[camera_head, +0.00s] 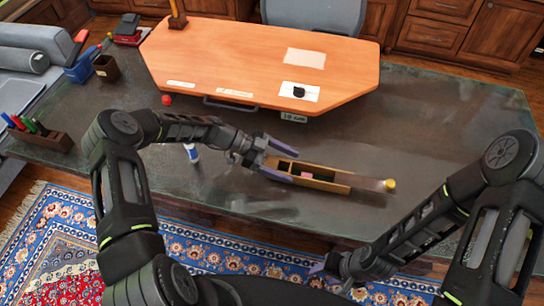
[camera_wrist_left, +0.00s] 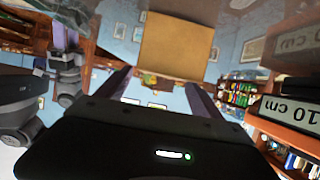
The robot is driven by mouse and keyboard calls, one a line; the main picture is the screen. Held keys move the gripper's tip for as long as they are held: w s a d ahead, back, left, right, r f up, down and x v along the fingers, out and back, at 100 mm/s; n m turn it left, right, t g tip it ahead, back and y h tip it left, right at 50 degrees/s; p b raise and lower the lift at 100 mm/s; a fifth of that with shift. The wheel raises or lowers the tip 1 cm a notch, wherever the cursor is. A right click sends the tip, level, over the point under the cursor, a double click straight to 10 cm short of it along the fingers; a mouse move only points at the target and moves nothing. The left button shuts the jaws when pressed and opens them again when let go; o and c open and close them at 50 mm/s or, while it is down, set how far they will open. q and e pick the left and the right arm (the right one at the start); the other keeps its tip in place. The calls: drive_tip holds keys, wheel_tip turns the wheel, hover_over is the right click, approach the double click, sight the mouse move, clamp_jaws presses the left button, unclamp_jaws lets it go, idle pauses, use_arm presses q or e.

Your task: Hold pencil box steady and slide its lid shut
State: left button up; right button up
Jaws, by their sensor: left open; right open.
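The pencil box (camera_head: 322,184) lies on the dark desk in the head view, a long wooden box with its left part uncovered. Small green and pink things show inside. A greyish strip, seemingly the lid (camera_head: 366,183), extends past its right end to a yellow knob (camera_head: 390,185). My left gripper (camera_head: 278,162) is open at the box's left end, its purple fingers apart on either side. In the left wrist view the tan box end (camera_wrist_left: 175,45) shows ahead between the fingers (camera_wrist_left: 160,88); contact cannot be told. My right gripper (camera_head: 328,268) is open and empty, low near the desk's front edge.
A raised orange wooden top (camera_head: 250,55) with papers stands behind the box. A red ball (camera_head: 167,99) and a blue-white object (camera_head: 192,153) lie to the left. A pen holder (camera_head: 40,138) stands at far left. The desk (camera_head: 450,120) right of the box is clear.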

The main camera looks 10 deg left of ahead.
sight(298, 169)
use_arm(q)
drive_tip(key=shift+x, duration=1.95)
drive_tip(key=shift+c, duration=0.4)
clamp_jaws()
